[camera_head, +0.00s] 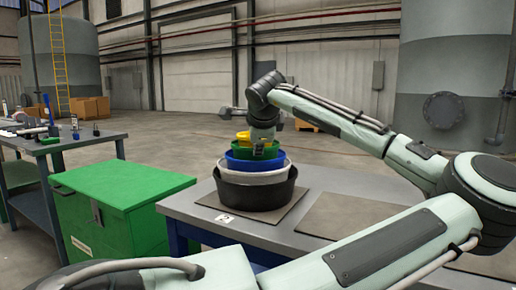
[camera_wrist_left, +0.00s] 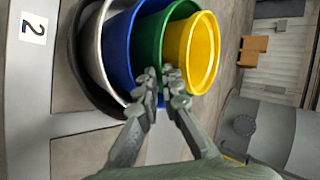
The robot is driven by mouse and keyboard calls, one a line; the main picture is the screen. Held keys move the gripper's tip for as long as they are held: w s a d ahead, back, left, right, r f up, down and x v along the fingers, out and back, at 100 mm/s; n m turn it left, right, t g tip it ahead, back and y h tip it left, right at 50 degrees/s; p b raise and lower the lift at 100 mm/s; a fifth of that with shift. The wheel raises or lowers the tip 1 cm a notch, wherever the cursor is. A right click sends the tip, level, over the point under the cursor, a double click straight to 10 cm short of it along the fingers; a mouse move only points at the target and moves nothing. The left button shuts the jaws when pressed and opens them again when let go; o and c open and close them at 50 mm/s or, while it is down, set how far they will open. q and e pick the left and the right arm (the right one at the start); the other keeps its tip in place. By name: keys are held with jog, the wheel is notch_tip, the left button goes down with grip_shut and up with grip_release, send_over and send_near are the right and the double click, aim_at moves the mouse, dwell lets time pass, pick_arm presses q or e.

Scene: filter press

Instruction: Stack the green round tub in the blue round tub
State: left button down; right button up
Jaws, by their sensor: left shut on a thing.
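The green round tub (camera_head: 268,152) stands in the mouth of the blue round tub (camera_head: 240,163), upright, with much of its wall above the blue rim. I cannot tell whether it rests on the blue tub's bottom. A yellow tub (camera_head: 243,136) sits inside the green one. In the left wrist view the green tub (camera_wrist_left: 150,42) lies between the blue tub (camera_wrist_left: 116,48) and the yellow tub (camera_wrist_left: 203,52). My left gripper (camera_wrist_left: 162,76) is shut on the green tub's near wall; in the head view it (camera_head: 262,140) hangs down at the stack. My right gripper is not in view.
The blue tub is nested in a white tub (camera_head: 250,179) inside a black tub (camera_head: 255,196), on a dark mat on the grey table. An empty mat (camera_head: 345,217) lies to the right. A green chest (camera_head: 120,190) and a workbench (camera_head: 60,142) with tools stand left.

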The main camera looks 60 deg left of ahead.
pick_arm(q)
jog(key=shift+f, duration=0.2)
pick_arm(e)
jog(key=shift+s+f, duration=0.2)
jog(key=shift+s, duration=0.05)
pick_arm(q)
jog(key=c, duration=2)
grip_release()
jog(key=shift+f, duration=0.1)
jog(key=shift+c, duration=0.2)
jog(key=o, duration=0.3)
jog(key=shift+o, duration=0.2)
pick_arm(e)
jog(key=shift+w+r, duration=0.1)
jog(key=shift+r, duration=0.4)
